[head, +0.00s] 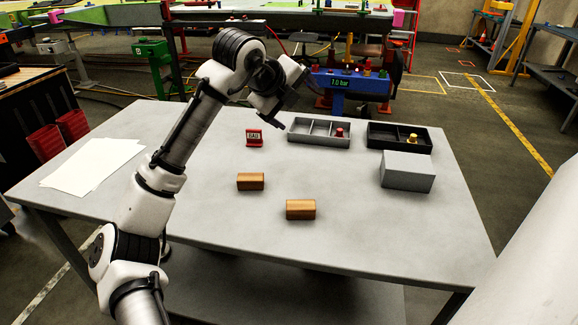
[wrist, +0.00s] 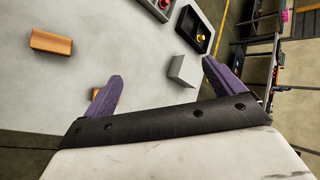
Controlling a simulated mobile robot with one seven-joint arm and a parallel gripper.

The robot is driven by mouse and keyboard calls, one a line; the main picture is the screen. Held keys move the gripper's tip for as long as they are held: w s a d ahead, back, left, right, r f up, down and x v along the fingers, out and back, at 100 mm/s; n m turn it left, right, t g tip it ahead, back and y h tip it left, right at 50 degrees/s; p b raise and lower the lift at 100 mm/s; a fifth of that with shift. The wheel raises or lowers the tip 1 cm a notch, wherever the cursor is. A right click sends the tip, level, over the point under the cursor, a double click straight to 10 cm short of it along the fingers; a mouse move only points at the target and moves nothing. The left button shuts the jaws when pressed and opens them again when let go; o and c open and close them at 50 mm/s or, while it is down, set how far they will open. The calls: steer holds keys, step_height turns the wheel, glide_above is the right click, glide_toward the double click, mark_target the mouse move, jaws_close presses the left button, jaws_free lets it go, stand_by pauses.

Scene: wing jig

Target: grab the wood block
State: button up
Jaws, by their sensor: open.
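Two brown wood blocks lie apart on the grey table (head: 350,235): one at the middle left (head: 250,181), the other nearer the front edge (head: 300,209). In the wrist view one block lies clear at upper left (wrist: 52,41); a bit of another shows beside the left finger (wrist: 95,93), mostly hidden by it. My gripper (head: 291,104) is above the far part of the table, beyond both blocks in the head view.
A red labelled stand (head: 254,138), a grey divided tray (head: 319,139) with a red piece, and a black tray (head: 382,136) with a yellow piece stand at the back. A grey box (head: 407,172) is at right. White papers (head: 92,165) lie at left. The front right is clear.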

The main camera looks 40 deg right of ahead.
steer(key=s+d+f+m+g+y, duration=0.1)
steer(key=s+f+m+g+y, duration=0.1)
steer(key=s+f+m+y, duration=0.3)
steer(key=m+g+y+b, duration=0.1)
steer(key=m+y, duration=0.1)
steer(key=y, duration=0.2)
glide_above(301, 204)
steer(key=f, duration=1)
steer(key=s+f, duration=0.1)
steer(key=f, duration=0.4)
steer(key=shift+w+f, duration=0.25)
steer(key=shift+f, duration=1.1)
steer(key=shift+w+f, duration=0.2)
steer(key=shift+f, duration=1.15)
steer(key=shift+c, duration=0.2)
steer(key=c, duration=1)
steer(key=shift+r, duration=0.15)
